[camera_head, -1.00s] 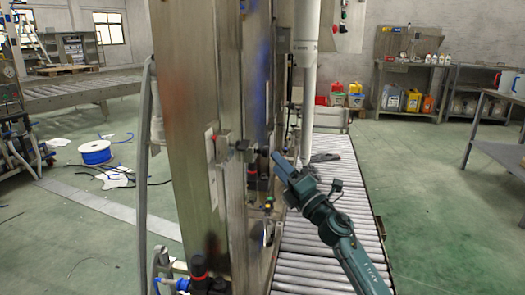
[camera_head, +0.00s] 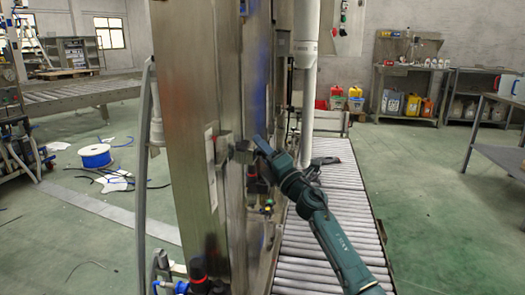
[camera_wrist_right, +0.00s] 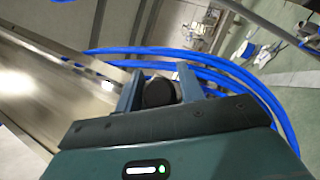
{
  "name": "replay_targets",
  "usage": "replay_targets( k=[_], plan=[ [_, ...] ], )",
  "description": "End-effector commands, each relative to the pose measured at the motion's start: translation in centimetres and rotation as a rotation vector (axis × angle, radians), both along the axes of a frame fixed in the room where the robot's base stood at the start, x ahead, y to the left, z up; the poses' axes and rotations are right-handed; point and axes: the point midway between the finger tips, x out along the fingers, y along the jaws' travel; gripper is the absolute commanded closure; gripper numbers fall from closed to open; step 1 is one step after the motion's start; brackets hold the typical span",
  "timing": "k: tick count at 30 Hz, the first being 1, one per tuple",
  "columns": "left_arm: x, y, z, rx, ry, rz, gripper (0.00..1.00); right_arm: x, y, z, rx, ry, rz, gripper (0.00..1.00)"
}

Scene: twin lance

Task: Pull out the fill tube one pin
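The pin shows as a dark round knob (camera_wrist_right: 158,92) in the right wrist view, between the two blue-grey fingers of my right gripper (camera_wrist_right: 160,88). A finger stands close on each side of it; no clear grip on the knob shows. In the head view my right gripper (camera_head: 262,147) is up against the small metal bracket (camera_head: 242,151) on the side of the tall steel column (camera_head: 185,120). There the gripper hides the knob. My left gripper is in neither view.
Blue tubing (camera_wrist_right: 235,72) loops around behind the fingers in the right wrist view. A white vertical pipe (camera_head: 306,90) stands right of the column. A roller conveyor (camera_head: 335,205) runs below my right arm. Dark fittings with red caps (camera_head: 198,270) sit low by the column.

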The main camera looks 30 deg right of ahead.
Motion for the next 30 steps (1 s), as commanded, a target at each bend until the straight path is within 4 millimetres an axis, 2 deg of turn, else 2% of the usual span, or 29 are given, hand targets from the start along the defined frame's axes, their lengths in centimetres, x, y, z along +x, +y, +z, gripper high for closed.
replay_targets(
  k=[2,13,20,26,30],
  plan=[
    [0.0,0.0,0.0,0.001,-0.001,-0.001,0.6,0.0,0.0,0.0,0.0,-0.001,0.001,0.69],
    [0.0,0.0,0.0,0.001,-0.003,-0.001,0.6,0.0,0.2,0.0,-0.001,0.0,0.005,1.0],
    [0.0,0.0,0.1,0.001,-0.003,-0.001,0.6,-0.1,0.2,-0.1,-0.001,0.002,0.007,1.0],
    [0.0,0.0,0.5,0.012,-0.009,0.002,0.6,-1.4,-1.5,-0.1,-0.004,0.004,0.008,1.0],
    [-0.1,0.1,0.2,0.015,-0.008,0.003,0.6,-1.5,-1.6,-0.2,-0.002,0.003,0.01,1.0]
  ],
)
